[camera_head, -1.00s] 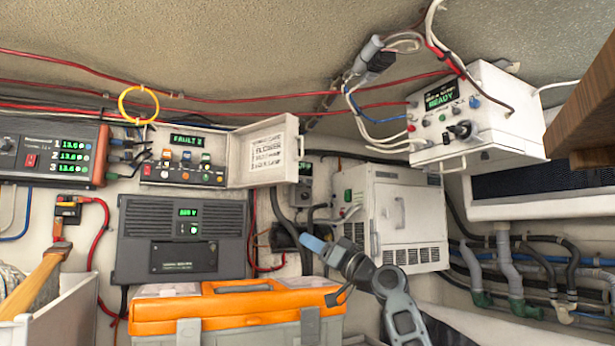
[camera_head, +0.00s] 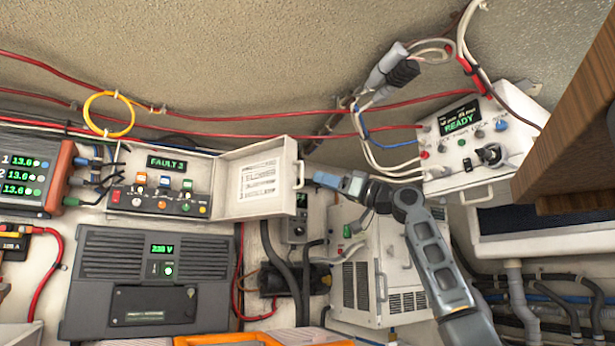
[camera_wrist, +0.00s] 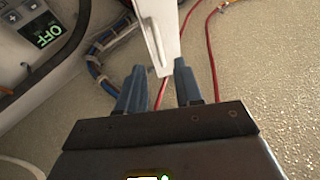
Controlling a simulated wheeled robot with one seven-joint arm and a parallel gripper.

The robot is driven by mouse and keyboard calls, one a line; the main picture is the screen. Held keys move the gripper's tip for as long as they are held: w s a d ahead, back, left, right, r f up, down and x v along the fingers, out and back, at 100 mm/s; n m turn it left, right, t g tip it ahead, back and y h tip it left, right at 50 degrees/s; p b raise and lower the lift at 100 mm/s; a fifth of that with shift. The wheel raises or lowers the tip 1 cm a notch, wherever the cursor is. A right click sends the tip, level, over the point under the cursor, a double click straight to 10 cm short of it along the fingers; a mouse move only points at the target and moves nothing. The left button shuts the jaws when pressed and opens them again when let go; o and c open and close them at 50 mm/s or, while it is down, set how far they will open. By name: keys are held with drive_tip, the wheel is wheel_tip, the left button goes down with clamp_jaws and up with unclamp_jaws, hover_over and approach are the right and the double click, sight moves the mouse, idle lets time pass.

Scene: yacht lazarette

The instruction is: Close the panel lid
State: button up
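The panel box (camera_head: 160,203) with a green FAULT display and several switches is on the wall at left. Its white lid (camera_head: 235,195) stands open to the right, showing a printed label inside. A handle (camera_head: 300,176) is on the lid's free edge. My gripper (camera_head: 327,180) is just right of this handle, pointing left. In the wrist view my gripper (camera_wrist: 160,66) has its two blue fingers apart. The lid's narrow end (camera_wrist: 160,30) reaches down to the gap between the fingertips. I cannot tell whether they touch it.
A white box with a READY display (camera_head: 475,140) hangs at the upper right. A brown wooden edge (camera_head: 570,110) juts in at far right. A white cabinet (camera_head: 375,265) is below my arm. A grey unit (camera_head: 150,280) sits under the panel. Red cables run above.

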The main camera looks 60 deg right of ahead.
drive_tip(key=shift+p+x, duration=0.6)
drive_tip(key=shift+x, duration=1.95)
drive_tip(key=shift+f, duration=0.1)
drive_tip(key=shift+c, duration=0.5)
clamp_jaws()
